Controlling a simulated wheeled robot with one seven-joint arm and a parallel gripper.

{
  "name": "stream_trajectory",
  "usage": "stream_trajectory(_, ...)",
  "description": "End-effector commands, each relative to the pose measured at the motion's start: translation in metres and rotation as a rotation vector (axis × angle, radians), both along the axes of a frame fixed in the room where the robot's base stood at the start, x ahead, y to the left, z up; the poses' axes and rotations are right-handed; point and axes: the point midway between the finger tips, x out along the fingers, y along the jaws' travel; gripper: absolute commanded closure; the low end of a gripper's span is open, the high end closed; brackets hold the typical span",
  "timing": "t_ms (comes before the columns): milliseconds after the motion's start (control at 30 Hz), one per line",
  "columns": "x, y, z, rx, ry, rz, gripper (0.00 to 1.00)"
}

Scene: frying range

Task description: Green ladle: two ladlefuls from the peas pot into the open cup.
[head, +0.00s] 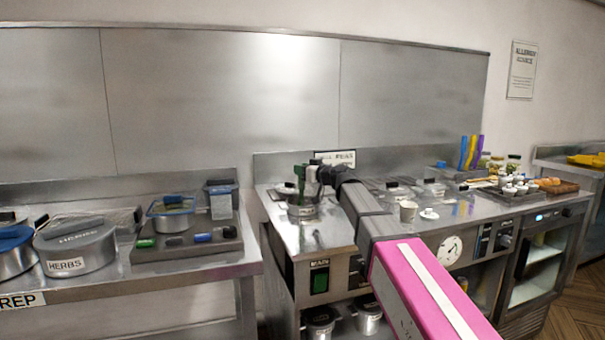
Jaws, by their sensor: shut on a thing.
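My gripper (309,180) is shut on the green ladle (299,171), whose handle stands upright in it. The ladle is over a small metal pot (302,211) on the left part of the range counter. Its bowl is hidden, so I cannot tell whether it is inside the pot or just above. The open cup (408,211), pale and upright, stands on the counter to the right of my arm. A small white lid (429,214) lies beside it.
Lidded pots (397,191) sit behind the cup. A tray of small jars (515,190) and coloured upright handles (470,153) are farther right. My arm crosses the counter between pot and cup. A left bench holds a herbs pot (76,245) and a blue-rimmed pot (172,216).

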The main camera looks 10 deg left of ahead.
Motion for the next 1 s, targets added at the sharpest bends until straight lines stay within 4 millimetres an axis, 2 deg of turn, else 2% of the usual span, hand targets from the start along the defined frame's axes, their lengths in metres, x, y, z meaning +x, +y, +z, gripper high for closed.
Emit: stream_trajectory(1000,0.001,0.0,0.097,0.0,-0.001,0.0,0.94)
